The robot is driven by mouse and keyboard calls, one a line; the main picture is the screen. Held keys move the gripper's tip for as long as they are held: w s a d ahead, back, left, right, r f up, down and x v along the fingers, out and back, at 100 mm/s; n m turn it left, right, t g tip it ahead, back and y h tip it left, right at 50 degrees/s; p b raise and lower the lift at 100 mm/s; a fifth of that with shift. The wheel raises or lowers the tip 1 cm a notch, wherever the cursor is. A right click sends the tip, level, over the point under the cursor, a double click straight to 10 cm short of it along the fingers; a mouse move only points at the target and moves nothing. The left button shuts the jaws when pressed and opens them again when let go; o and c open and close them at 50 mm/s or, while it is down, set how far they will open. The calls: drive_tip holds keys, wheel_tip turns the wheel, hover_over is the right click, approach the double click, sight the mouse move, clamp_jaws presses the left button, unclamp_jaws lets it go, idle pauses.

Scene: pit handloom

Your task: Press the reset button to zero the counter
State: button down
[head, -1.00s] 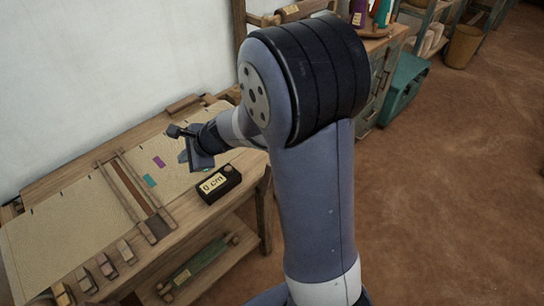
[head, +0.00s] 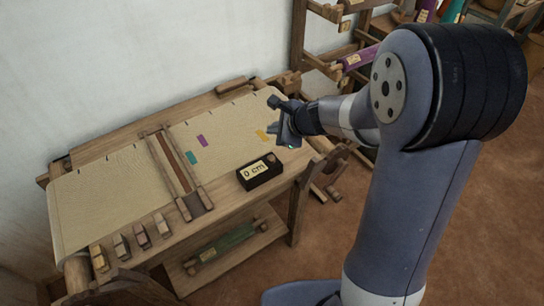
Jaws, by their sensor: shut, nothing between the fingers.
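The counter (head: 260,172) is a small black box on the right part of the loom's front edge. Its pale display reads "0 cm". A small brownish spot on its top at the right end may be the reset button (head: 271,159), but it is too small to be sure. My gripper (head: 284,140) is shut and empty. In the picture it is above and slightly right of the counter, apart from it, over the right end of the cloth. Its fingertips are small and partly hidden by the gripper body.
The cloth (head: 110,190) on the loom has purple, teal and yellow patches. A wooden frame (head: 176,172) lies across it. Several small wooden blocks (head: 142,237) line the front edge. A green item (head: 228,243) lies on the lower shelf. A wooden rack (head: 300,40) stands behind right.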

sight(274, 159)
drive_tip(key=shift+f+b, duration=3.95)
drive_tip(key=shift+f, duration=0.45)
drive_tip(key=shift+f+b, duration=0.4)
drive_tip(key=shift+b, duration=0.1)
drive_tip(key=shift+f+b, duration=0.55)
drive_tip(key=shift+b, duration=0.05)
drive_tip(key=shift+r+p, duration=0.9)
drive_tip(key=shift+r, duration=0.1)
drive_tip(key=shift+r+p, duration=2.15)
drive_tip(key=shift+r, duration=0.35)
